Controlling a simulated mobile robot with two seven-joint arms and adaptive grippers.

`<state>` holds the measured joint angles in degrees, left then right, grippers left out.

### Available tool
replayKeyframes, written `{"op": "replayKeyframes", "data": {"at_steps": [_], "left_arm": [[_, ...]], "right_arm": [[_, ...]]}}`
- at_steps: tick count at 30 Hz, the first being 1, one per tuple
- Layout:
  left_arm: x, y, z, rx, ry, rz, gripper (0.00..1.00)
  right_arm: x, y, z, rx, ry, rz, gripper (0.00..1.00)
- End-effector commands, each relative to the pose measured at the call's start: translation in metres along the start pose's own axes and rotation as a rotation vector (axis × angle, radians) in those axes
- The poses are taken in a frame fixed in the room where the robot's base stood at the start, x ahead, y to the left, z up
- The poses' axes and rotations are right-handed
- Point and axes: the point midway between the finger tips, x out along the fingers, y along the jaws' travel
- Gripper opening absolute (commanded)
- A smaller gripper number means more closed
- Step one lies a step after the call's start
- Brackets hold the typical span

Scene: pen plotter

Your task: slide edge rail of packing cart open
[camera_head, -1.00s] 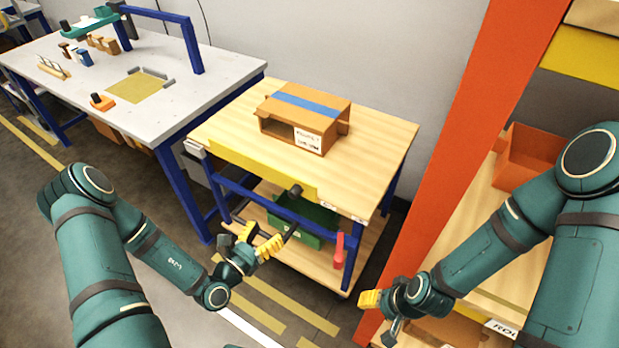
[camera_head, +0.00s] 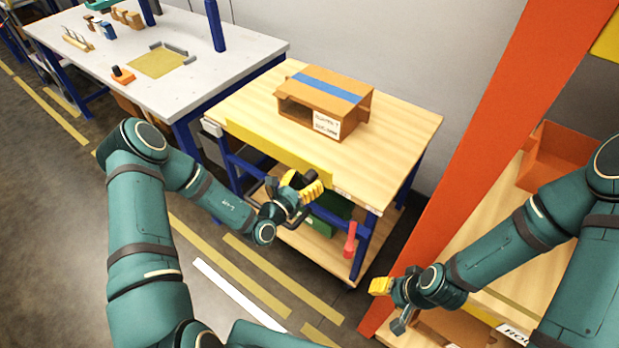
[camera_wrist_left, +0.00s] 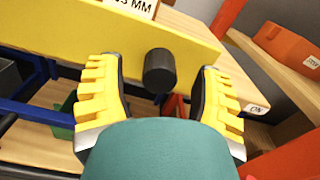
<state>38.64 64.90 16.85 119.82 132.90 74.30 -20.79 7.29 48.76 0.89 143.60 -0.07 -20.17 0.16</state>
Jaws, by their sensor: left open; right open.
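The packing cart (camera_head: 400,150) has a wooden top and a blue frame. Its yellow edge rail (camera_head: 262,148) runs along the front edge of the top. A black knob (camera_wrist_left: 159,71) sticks out from the rail, which also fills the upper left wrist view (camera_wrist_left: 60,28). My left gripper (camera_head: 300,188) is at the rail's right part. In the left wrist view it is open (camera_wrist_left: 158,95), with one yellow-padded finger on each side of the knob and gaps between. My right gripper (camera_head: 392,300) is open and empty, low at the right, away from the cart.
An open cardboard box (camera_head: 325,100) with blue tape sits on the cart top. A green bin (camera_head: 325,222) and a red handle (camera_head: 350,240) are below. An orange post (camera_head: 490,130) stands right; a grey workbench (camera_head: 215,65) stands left.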

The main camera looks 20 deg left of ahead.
Motion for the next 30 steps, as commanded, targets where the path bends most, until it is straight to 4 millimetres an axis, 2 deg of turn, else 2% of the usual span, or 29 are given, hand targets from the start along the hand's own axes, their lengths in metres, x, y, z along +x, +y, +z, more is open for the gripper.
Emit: {"op": "replayKeyframes", "data": {"at_steps": [6, 16, 20, 21, 22, 30], "left_arm": [[0.017, 0.000, 0.000, 0.001, -0.001, 0.000, 0.66], [0.019, 0.000, 0.000, 0.000, 0.000, 0.000, 0.64], [0.019, 0.000, 0.000, 0.000, 0.000, 0.000, 0.18], [0.019, 0.000, 0.000, 0.000, 0.000, 0.000, 0.04], [0.019, 0.000, 0.000, 0.000, 0.000, 0.000, 0.00], [0.019, 0.000, -0.001, 0.000, -0.001, 0.000, 0.00]], "right_arm": [[0.003, 0.001, -0.001, 0.000, 0.002, 0.000, 0.52], [0.003, 0.001, -0.001, 0.000, 0.002, 0.000, 0.52], [0.003, 0.001, -0.001, 0.000, 0.002, 0.000, 0.52], [0.003, 0.001, -0.001, 0.000, 0.002, 0.000, 0.52], [0.003, 0.001, -0.001, 0.000, 0.002, 0.000, 0.52], [0.004, 0.001, -0.001, 0.000, 0.002, 0.000, 0.52]]}}
